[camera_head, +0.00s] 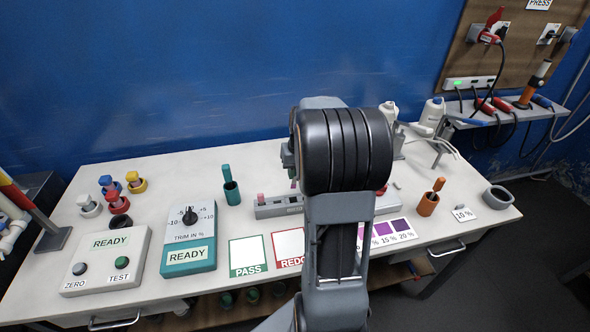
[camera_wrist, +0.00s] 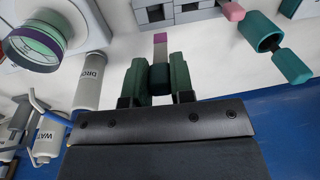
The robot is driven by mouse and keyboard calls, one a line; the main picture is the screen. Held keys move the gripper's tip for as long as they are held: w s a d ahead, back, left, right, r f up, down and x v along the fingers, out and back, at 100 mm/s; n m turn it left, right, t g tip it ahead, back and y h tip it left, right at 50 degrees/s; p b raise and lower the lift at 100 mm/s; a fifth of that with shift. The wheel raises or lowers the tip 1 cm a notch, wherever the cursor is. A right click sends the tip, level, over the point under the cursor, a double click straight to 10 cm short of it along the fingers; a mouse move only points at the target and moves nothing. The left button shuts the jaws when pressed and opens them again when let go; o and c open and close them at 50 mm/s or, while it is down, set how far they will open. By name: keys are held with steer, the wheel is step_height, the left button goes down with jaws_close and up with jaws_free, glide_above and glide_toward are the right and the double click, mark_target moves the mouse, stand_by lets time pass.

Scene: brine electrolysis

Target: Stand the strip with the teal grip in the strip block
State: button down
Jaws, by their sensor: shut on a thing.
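The strip (camera_wrist: 160,48) stands out from my gripper (camera_wrist: 158,80) in the wrist view. It has a dark teal grip, a pale grey middle and a purple end. My gripper is shut on the teal grip, with one finger on each side. In the head view my gripper (camera_head: 290,163) is mostly hidden behind my arm, above the strip block. The strip block (camera_head: 277,207) is a grey bar on the table, its right part hidden by my arm. Its grey edge shows at the top of the wrist view (camera_wrist: 187,14). The purple end appears apart from the block.
A pink grip (camera_head: 261,198) stands at the block's left end. A teal cup (camera_head: 232,194) with a teal stick is left of it. An orange cup (camera_head: 428,204) and grey bowl (camera_head: 498,197) stand right. PASS (camera_head: 248,256) and red-framed (camera_head: 288,246) cards lie in front.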

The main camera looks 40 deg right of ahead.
steer(key=shift+w+f+b, duration=0.1)
steer(key=shift+f+b, duration=2.9)
steer(key=shift+f, duration=1.25)
steer(key=c, duration=0.9)
jaws_free()
steer(key=shift+r, duration=0.1)
step_height(320, 180, up, 14)
steer(key=s, duration=0.1)
steer(key=shift+s+d+f, duration=0.2)
steer(key=shift+d, duration=0.25)
